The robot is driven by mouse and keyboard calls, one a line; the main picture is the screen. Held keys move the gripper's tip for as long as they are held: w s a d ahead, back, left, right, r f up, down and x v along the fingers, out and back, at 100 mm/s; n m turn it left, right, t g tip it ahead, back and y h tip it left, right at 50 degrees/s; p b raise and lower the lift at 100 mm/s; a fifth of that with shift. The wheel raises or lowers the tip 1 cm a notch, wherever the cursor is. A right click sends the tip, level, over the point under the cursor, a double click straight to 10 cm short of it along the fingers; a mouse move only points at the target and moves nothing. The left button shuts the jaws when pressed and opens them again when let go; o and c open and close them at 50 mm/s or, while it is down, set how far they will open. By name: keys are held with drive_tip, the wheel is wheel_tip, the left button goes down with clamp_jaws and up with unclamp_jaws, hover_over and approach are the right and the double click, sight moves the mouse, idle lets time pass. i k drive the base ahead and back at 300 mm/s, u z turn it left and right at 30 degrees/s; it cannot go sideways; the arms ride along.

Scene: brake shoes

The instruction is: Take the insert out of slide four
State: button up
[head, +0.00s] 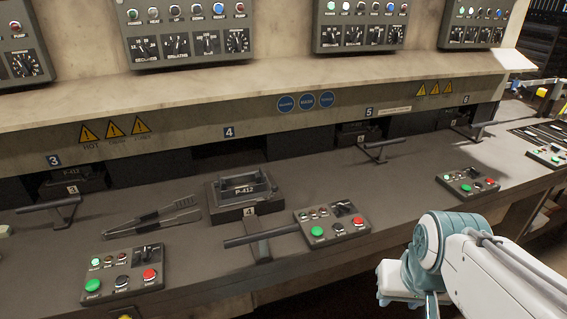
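Slide four (236,213) is a dark block with a "4" label on its front. It stands pulled out on the bench, in front of the dark opening under the wall's number 4. The insert (243,191), a dark grey tray-like piece marked "P-412", sits in the top of the slide. A T-shaped handle (262,240) sticks out in front of the slide. My arm shows at the lower right, apart from the slide, with its white and teal links. I do not make out my gripper's fingers in the head view.
Metal tongs (152,216) with dark grips lie left of the slide. Button panels (123,274) and (331,225) a second panel flank the handle. Slides three (72,186) and five (357,134) sit back in their openings. HOT warning signs (114,130) mark the ledge above.

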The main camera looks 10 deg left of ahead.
sight(242, 194)
drive_tip(key=u, duration=0.15)
drive_tip(key=i, duration=1)
drive_tip(key=u, duration=0.8)
